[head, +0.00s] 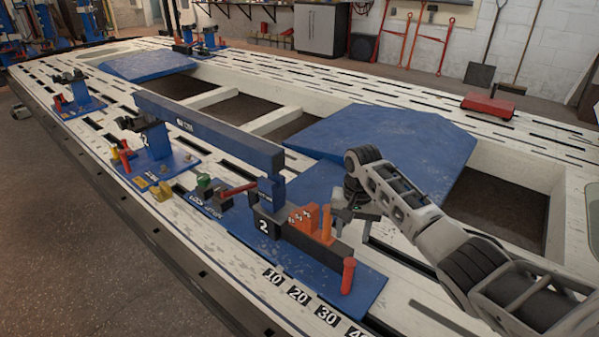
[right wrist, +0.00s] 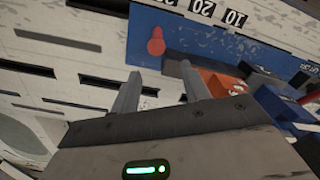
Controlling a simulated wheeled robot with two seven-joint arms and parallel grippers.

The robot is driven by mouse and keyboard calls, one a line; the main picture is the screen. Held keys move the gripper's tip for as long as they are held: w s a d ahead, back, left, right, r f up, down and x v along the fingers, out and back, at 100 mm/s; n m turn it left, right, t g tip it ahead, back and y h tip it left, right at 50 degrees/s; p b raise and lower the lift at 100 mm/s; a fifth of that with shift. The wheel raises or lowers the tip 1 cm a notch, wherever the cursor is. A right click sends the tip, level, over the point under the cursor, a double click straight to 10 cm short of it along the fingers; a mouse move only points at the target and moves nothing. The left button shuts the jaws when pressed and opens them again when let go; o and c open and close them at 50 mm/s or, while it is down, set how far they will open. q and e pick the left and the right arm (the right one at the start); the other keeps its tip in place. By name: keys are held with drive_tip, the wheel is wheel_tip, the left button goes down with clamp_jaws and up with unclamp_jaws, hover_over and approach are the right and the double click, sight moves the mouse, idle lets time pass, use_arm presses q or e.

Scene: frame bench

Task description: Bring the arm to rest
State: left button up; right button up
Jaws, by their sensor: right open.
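My right arm (head: 415,205) comes in from the right in the head view and reaches over the frame bench (head: 430,290). My right gripper (head: 357,212) is beside the orange block (head: 310,222) on the near clamp stand marked 2 (head: 300,250). In the right wrist view the two fingers of my right gripper (right wrist: 158,80) stand apart with nothing between them. My left gripper does not show.
A long blue beam (head: 205,130) runs between two clamp stands. A red upright pin (head: 348,275) stands close to my right gripper. Blue ramps (head: 400,150) cover parts of the bench. A red box (head: 488,106) sits at the far right.

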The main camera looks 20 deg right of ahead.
drive_tip(key=shift+a+f, duration=0.1)
drive_tip(key=s+a+f+n+t+y+p, duration=0.2)
drive_tip(key=s+a+f+n+t+p, duration=0.4)
drive_tip(key=s+a, duration=0.55)
use_arm(q)
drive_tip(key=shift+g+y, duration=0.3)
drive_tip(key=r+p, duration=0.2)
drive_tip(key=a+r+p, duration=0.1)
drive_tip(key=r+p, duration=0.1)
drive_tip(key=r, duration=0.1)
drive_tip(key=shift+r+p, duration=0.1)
drive_tip(key=shift+p, duration=0.25)
use_arm(e)
drive_tip(key=s+a+r+n+t, duration=0.1)
drive_tip(key=s+a+r+t, duration=0.1)
drive_tip(key=s+r, duration=0.4)
drive_tip(key=s+a+r+n+t+y, duration=0.1)
drive_tip(key=s+a+r+t, duration=0.1)
drive_tip(key=s+r, duration=0.5)
drive_tip(key=shift+s+a+t+y, duration=0.15)
drive_tip(key=shift+a+t+y, duration=0.15)
drive_tip(key=shift+a+t, duration=0.1)
